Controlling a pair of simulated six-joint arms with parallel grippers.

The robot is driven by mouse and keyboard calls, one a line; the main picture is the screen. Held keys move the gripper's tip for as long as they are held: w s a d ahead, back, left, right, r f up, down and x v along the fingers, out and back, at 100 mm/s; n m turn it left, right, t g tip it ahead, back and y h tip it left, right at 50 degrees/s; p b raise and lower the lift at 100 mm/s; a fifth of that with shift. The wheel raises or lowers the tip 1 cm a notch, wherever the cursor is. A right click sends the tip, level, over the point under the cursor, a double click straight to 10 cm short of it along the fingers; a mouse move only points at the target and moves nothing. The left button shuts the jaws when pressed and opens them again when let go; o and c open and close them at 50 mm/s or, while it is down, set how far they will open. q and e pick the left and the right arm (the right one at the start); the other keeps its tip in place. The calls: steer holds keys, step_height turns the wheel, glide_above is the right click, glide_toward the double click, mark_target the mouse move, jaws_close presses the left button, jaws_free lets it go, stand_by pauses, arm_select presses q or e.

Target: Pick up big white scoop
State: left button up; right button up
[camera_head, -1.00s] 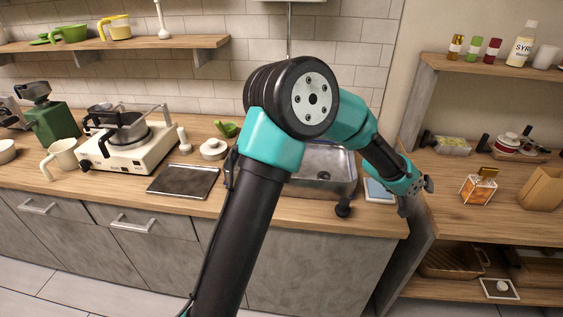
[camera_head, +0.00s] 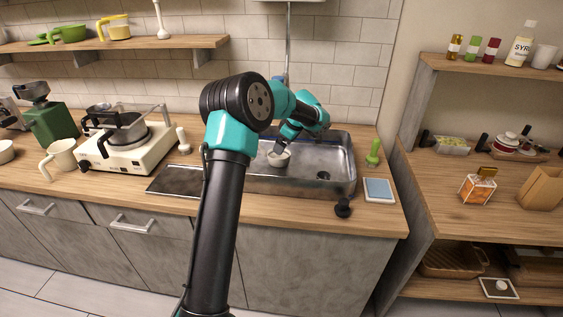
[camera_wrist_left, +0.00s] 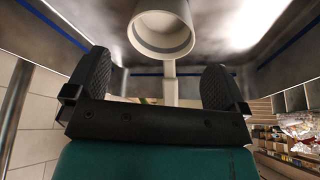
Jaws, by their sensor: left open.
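The white scoop (camera_head: 279,159) is in the left part of the metal sink (camera_head: 335,160) in the head view. In the left wrist view the scoop's round cup (camera_wrist_left: 163,30) is at the top, and its pale handle runs down between my fingers. My left gripper (camera_head: 286,147) is at the scoop, partly hidden by its own arm. In the left wrist view my left gripper (camera_wrist_left: 157,80) is open, with a gap on either side of the handle. My right gripper is not in view.
The sink walls surround the gripper closely. A black tray (camera_head: 178,180) lies left of the sink. A green utensil (camera_head: 373,153) and a blue-topped tile (camera_head: 378,190) are to its right. A stove (camera_head: 130,150) with a pot stands further left.

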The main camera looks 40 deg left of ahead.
arm_select(q)
steer(key=shift+x, duration=1.2)
steer(key=shift+f, duration=0.1)
steer(key=shift+x, duration=2.55)
steer(key=shift+s, duration=0.15)
steer(key=shift+c, duration=0.4)
steer(key=c, duration=0.8)
steer(key=shift+o, duration=0.2)
steer(key=shift+d, duration=0.1)
steer(key=w+d+r, duration=0.2)
steer(key=d+r, duration=0.6)
steer(key=d, duration=0.5)
steer(key=shift+w+d, duration=0.3)
steer(key=shift+w, duration=0.05)
